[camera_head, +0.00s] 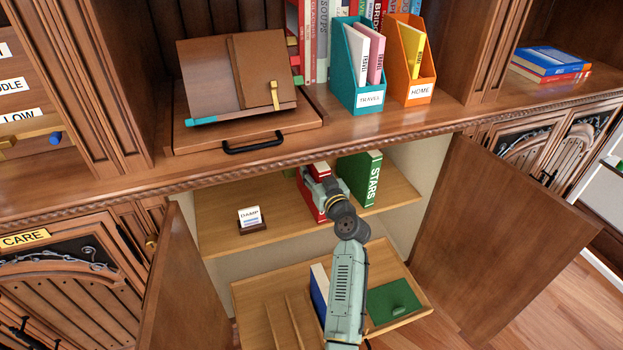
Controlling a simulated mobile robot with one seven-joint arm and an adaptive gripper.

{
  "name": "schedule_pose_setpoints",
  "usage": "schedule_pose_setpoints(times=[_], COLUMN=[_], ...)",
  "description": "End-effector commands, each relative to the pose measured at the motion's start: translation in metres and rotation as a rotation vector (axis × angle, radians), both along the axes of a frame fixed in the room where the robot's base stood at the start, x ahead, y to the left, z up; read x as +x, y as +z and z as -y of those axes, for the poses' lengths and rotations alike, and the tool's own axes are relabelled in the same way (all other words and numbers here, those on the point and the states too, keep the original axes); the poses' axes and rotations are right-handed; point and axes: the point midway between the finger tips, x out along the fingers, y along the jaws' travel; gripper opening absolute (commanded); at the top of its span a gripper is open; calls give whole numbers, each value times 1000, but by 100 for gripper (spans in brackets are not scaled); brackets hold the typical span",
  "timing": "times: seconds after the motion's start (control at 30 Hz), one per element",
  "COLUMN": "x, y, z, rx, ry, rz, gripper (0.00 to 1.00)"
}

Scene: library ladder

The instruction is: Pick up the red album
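A red album (307,196) stands on the shelf inside the open lower cabinet, left of the green STARS album. My arm reaches in from below and covers part of the red album. My gripper (318,182) is at the album, in front of its upper part. The fingertips are small and partly hidden against it, so I cannot tell whether they are around it, touching it, or closed. The green STARS album (361,180) stands upright just right of my gripper.
A small DAMP card on a stand (250,218) sits left on the shelf. Below, a pulled-out wooden tray (262,290) holds a blue book (319,287) and a green item (392,300). Open doors flank the cabinet, left (183,290) and right (505,235). The counter edge (250,163) overhangs above.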

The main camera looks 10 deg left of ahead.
Motion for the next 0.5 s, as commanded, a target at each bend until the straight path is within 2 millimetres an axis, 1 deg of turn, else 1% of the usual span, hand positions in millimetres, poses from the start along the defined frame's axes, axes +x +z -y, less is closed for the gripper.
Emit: schedule_pose_setpoints(times=[0.03,0.07,0.5], x=[0,0,0], y=[0,0,0], z=[0,0,0], rx=[0,0,0], ry=[0,0,0], rz=[0,0,0], gripper=[34,32,3])
